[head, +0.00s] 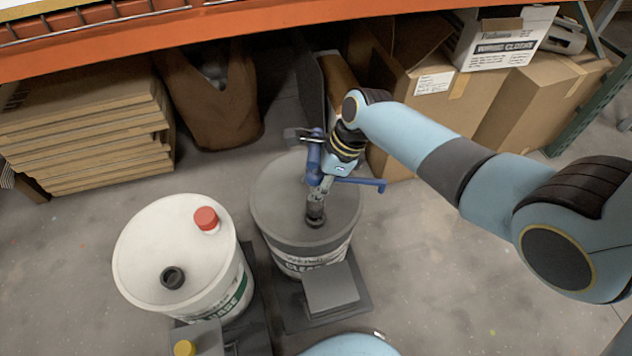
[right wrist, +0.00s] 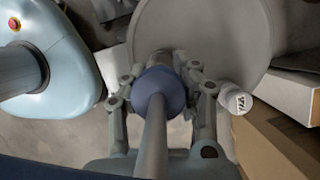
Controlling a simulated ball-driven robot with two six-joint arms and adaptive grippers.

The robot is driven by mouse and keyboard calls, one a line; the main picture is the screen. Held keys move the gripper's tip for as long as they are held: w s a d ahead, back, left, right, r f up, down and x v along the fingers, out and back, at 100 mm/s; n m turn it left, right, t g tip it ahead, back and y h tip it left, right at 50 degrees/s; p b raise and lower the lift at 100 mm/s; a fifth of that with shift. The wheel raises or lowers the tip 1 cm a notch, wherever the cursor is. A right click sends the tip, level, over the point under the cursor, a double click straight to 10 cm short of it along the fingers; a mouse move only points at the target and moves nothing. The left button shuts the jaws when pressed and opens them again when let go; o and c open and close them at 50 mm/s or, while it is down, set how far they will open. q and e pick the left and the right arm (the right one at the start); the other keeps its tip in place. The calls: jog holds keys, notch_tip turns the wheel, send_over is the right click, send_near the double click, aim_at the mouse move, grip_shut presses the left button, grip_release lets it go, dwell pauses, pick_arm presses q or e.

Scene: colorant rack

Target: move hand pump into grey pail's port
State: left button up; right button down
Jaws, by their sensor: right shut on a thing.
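The blue hand pump (head: 313,160) is in my right gripper (head: 324,186), above the grey pail's lid. Its blue spout (head: 365,184) points right in the head view. In the right wrist view the gripper (right wrist: 165,85) is shut around the pump's round blue body (right wrist: 158,92), with a grey rod running toward the camera. The grey pail (head: 275,205) stands upright, and its dark port (head: 315,213) is just below the fingers. I cannot tell whether the pump's tube is inside the port. The pail's lid (right wrist: 200,25) also shows in the wrist view. My left gripper is out of view.
A white pail (head: 150,240) with a red cap (head: 206,219) and a black port (head: 172,277) stands left of the grey pail. Cardboard boxes (head: 540,100) stand behind right, stacked flat cardboard (head: 85,130) behind left. An orange shelf beam (head: 250,38) crosses above.

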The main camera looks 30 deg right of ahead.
aim_at(309, 202)
jog(key=shift+f+b, duration=0.8)
jog(key=shift+f, duration=0.75)
jog(key=c, duration=0.9)
grip_release()
jog(key=shift+r, duration=0.1)
